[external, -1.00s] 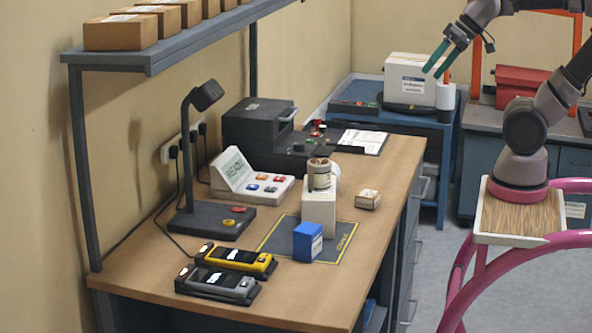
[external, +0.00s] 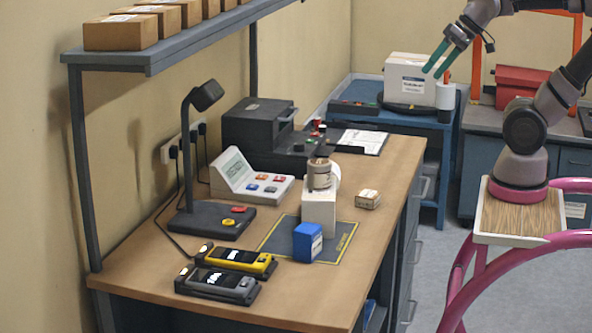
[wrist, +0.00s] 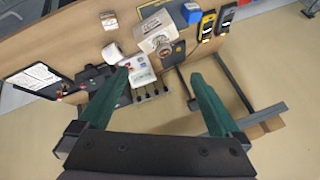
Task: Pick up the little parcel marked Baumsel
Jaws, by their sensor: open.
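A little tan parcel with a pale label (external: 367,199) lies on the wooden workbench, right of the white box; it also shows at the top of the wrist view (wrist: 109,20). A blue box (external: 307,243) stands on the dark mat, also in the wrist view (wrist: 192,12). A tall white box (external: 318,212) with a jar (external: 319,174) on top stands between them. No marking is readable, so I cannot tell which is Baumsel. My gripper (external: 431,74) has green fingers, open and empty, high and apart from these things; in the wrist view its fingers (wrist: 161,76) are spread.
The workbench (external: 380,235) also holds a lamp (external: 207,95), a keypad device (external: 250,180), a black printer (external: 258,125) and two handheld scanners (external: 235,260). A shelf (external: 150,58) with several cartons overhangs its left. A large white carton (external: 409,80) sits on a blue table behind.

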